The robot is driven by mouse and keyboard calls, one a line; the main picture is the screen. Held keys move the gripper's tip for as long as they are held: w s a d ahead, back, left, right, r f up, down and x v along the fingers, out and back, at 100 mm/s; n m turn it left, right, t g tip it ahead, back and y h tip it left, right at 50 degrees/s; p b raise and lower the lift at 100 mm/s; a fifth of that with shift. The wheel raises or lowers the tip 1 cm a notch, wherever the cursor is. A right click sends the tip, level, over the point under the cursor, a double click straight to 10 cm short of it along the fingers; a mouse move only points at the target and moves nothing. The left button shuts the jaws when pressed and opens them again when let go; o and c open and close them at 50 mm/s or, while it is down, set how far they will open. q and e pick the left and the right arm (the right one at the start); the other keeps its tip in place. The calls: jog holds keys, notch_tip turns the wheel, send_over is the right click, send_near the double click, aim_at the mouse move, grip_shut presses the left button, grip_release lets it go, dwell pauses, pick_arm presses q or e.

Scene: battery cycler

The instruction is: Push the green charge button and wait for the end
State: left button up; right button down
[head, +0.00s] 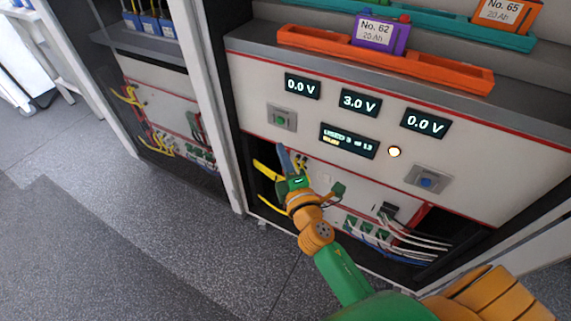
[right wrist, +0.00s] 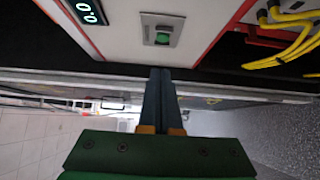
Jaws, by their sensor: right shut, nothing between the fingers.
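The green charge button (head: 280,120) sits in a grey plate at the left of the white cycler panel. It also shows in the right wrist view (right wrist: 162,38), just beyond my fingertips. My right gripper (head: 282,149) is shut and empty, its blue fingers pointing at the panel a little below the button in the head view. The fingertips (right wrist: 161,70) appear apart from the button in the wrist view. A small text display (head: 347,141) and a pale lit lamp (head: 394,152) are on the panel. My left gripper is not in view.
A blue button (head: 427,182) is at the panel's right. Three displays read 0.0 V, 3.0 V (head: 360,102) and 0.0 V. Above, a purple battery No. 62 (head: 380,34) sits in an orange tray (head: 300,38). Yellow cables (head: 268,170) hang in the open bay below.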

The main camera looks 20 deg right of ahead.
jog(key=shift+s+a+r, duration=0.1)
jog(key=shift+s+a, duration=0.05)
jog(key=shift+s, duration=0.7)
jog(key=shift+s+a, duration=0.15)
jog(key=shift+s, duration=0.7)
